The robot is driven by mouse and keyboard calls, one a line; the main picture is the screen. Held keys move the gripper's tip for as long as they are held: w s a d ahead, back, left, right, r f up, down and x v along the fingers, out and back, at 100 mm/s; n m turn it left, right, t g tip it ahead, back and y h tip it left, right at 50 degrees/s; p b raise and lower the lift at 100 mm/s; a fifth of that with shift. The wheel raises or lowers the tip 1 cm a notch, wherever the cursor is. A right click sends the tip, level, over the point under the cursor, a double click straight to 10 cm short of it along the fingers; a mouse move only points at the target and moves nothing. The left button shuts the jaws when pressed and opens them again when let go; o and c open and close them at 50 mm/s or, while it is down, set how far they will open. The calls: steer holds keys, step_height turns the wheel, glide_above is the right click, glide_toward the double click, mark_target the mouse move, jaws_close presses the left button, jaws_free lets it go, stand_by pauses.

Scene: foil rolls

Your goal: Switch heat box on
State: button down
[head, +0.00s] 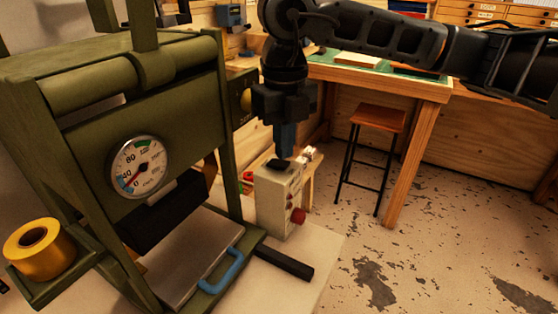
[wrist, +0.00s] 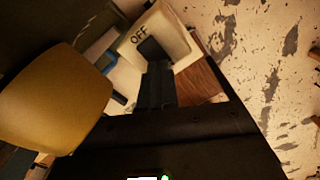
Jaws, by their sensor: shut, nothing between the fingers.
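The heat box (head: 278,203) is a cream upright box beside the green press, with a red knob on its front and a dark switch (head: 280,165) on top. In the wrist view its cream top (wrist: 175,30) bears the word OFF beside the black switch (wrist: 152,48). My gripper (head: 286,154) points straight down over the box's top, its fingers closed together and empty. In the wrist view the fingertips (wrist: 158,68) overlap the near edge of the switch. I cannot tell whether they touch it.
The green press (head: 90,185) with a round dial (head: 139,166) stands close on the left. A yellow roll (head: 38,248) lies on its side tray. A black bar (head: 285,263) sticks out low before the box. A stool (head: 378,120) and workbench stand behind; floor at right is clear.

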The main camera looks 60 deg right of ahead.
mark_target(284, 164)
steer(key=shift+f+b, duration=0.9)
steer(key=shift+b, duration=0.2)
stand_by(0.9)
steer(key=shift+r+p, duration=1.2)
steer(key=shift+r, duration=2.3)
